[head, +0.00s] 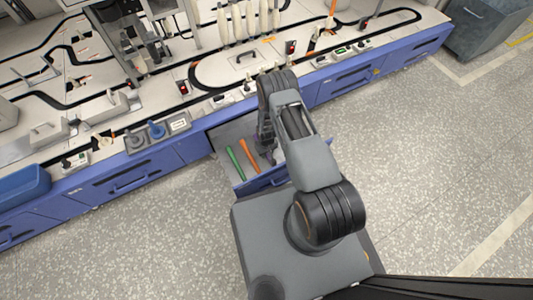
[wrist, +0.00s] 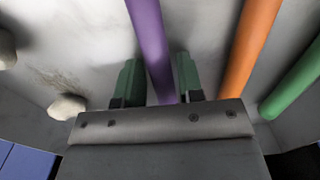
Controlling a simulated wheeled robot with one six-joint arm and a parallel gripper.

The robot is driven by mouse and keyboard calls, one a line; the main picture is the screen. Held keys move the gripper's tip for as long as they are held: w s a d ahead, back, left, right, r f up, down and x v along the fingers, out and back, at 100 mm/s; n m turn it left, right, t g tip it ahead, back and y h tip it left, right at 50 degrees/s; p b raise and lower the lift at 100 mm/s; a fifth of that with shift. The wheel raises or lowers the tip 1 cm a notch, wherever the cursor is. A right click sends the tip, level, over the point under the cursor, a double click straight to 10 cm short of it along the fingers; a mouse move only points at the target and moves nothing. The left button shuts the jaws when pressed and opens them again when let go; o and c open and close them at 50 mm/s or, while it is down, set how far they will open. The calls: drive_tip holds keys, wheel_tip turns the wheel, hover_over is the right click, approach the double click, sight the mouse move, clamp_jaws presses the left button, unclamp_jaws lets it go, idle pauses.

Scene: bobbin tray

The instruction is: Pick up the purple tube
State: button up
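The purple tube (wrist: 150,40) runs from the top of the wrist view down between the two green fingers of my gripper (wrist: 158,80). The fingers are apart, one on each side of the tube, with a narrow gap to it. The tube's near end is hidden behind the gripper body. In the head view my gripper (head: 266,150) reaches down into an open drawer (head: 228,135), and my arm hides most of the purple tube there.
An orange tube (wrist: 250,45) and a green tube (wrist: 295,80) lie to the right in the wrist view. Two pale lumps, one nearer (wrist: 67,107), lie to the left. The drawer's blue front (head: 262,181) is close to my gripper. The workbench (head: 250,62) stands behind.

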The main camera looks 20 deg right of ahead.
clamp_jaws()
drive_tip(key=shift+r, duration=0.1)
